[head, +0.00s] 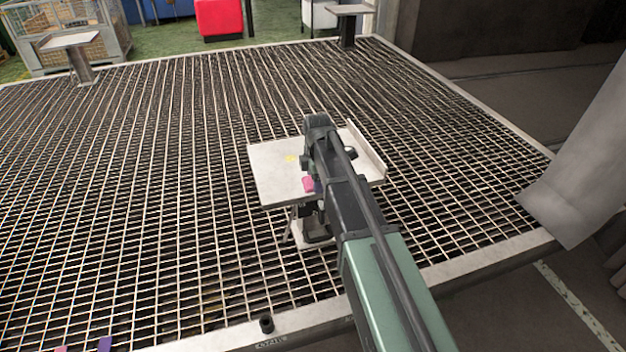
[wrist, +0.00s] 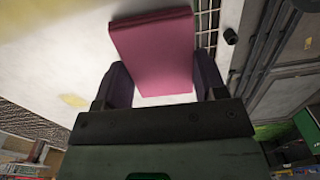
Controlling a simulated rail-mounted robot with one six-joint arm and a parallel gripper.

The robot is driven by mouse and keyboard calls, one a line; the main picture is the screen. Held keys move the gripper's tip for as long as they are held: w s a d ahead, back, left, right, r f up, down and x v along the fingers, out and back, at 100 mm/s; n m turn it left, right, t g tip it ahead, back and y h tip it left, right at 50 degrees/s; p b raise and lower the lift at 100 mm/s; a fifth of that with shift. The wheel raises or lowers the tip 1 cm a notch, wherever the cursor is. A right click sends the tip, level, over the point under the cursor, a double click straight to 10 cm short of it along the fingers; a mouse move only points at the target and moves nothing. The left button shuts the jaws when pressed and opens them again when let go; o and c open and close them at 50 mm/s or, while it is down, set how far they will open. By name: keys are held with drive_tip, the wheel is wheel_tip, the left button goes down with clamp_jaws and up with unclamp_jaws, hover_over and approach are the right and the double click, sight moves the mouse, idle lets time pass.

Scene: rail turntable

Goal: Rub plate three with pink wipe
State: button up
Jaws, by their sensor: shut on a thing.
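A pale plate (head: 270,175) on a short stand sits on the grating under my arm, with a raised lip along its right edge. A faint yellow mark (head: 291,158) shows on it, left of the arm. The pink wipe (head: 309,184) is over the plate's front part, and it also shows in the wrist view (wrist: 155,50). My gripper (wrist: 158,82) is shut on the pink wipe, with a dark purple finger on each side of it. Whether the wipe touches the plate I cannot tell. The arm hides part of the plate, and no number is readable on it.
Another plate on a post (head: 70,40) stands at the far left, and one more (head: 350,10) at the far back right. The grating between them is clear. A grey sheet-like surface (head: 585,165) stands at the right edge. Purple and pink pieces (head: 105,344) show at the bottom left.

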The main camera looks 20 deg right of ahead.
sight(301, 152)
drive_tip(key=w, duration=0.2)
drive_tip(key=shift+w+f, duration=0.15)
drive_tip(key=shift+w, duration=0.2)
drive_tip(key=shift+w+a, duration=0.2)
drive_tip(key=shift+w, duration=3.35)
drive_tip(key=shift+w+a, duration=0.2)
drive_tip(key=shift+w, duration=3.35)
drive_tip(key=shift+d, duration=1.6)
drive_tip(key=shift+s, duration=1.85)
drive_tip(key=shift+s+d, duration=0.2)
drive_tip(key=shift+s, duration=4.8)
drive_tip(key=shift+s+d, duration=0.15)
drive_tip(key=shift+s, duration=1.55)
drive_tip(key=shift+w+d, duration=0.1)
